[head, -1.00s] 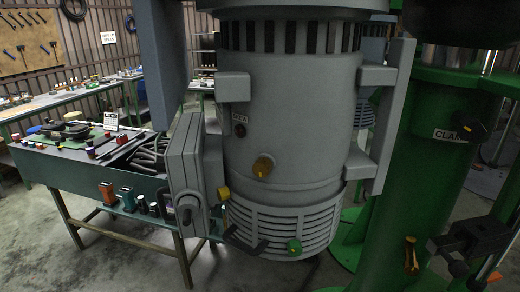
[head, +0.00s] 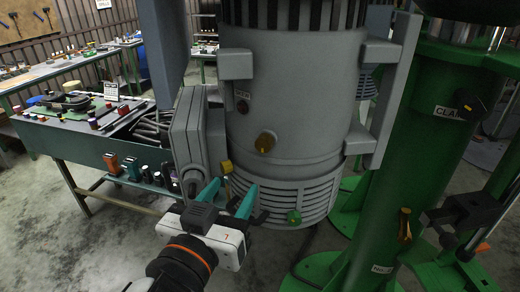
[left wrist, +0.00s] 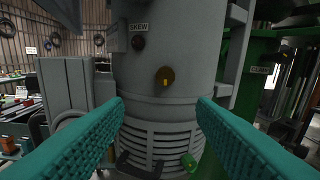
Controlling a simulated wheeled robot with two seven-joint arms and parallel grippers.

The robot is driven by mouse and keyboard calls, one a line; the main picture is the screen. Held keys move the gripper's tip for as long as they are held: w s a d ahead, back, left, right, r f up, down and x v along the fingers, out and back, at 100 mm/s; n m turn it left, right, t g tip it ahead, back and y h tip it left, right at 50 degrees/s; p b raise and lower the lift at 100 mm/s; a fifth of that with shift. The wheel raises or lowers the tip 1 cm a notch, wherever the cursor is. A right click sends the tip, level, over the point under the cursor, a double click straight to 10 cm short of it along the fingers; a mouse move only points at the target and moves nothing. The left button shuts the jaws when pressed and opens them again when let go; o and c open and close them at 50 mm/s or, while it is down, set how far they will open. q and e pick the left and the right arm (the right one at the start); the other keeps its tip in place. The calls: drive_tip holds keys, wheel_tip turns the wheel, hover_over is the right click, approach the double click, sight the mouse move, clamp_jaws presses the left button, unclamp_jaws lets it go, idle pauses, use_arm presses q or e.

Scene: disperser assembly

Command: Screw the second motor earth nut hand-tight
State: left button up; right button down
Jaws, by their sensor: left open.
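The grey motor housing (head: 300,110) hangs upright in the middle. Low on its front sit a brass round fitting (head: 265,142) with a yellow tip and, lower right on the slatted band, a green knob (head: 293,217). I cannot tell which fitting is the second earth nut. Both also show in the left wrist view, the brass fitting (left wrist: 165,77) and the green knob (left wrist: 188,162). My left gripper (head: 228,195) has its teal fingers spread in front of the motor's lower left, with nothing between them. In the left wrist view the open fingers (left wrist: 160,106) frame the motor.
A grey box (head: 187,140) juts from the motor's left side, with a yellow block (head: 225,167) beside it. Dark handles protrude low on the slatted band. A green column (head: 425,150) stands close on the right. A workbench (head: 60,140) with tools is at left.

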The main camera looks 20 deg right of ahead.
sight(262, 147)
use_arm(q)
drive_tip(key=p+x, duration=0.1)
drive_tip(key=x, duration=0.2)
drive_tip(key=r+p+x, duration=0.1)
drive_tip(key=p+x, duration=0.1)
drive_tip(key=x, duration=0.2)
drive_tip(key=p+x, duration=0.2)
drive_tip(key=x, duration=0.2)
drive_tip(key=shift+s+d+r, duration=0.15)
drive_tip(key=shift+s+d, duration=0.1)
drive_tip(key=shift+d, duration=0.1)
drive_tip(key=shift+w+d, duration=0.3)
drive_tip(key=shift+w, duration=0.1)
drive_tip(key=c, duration=1)
drive_tip(key=shift+o, duration=0.2)
drive_tip(key=shift+m, duration=0.3)
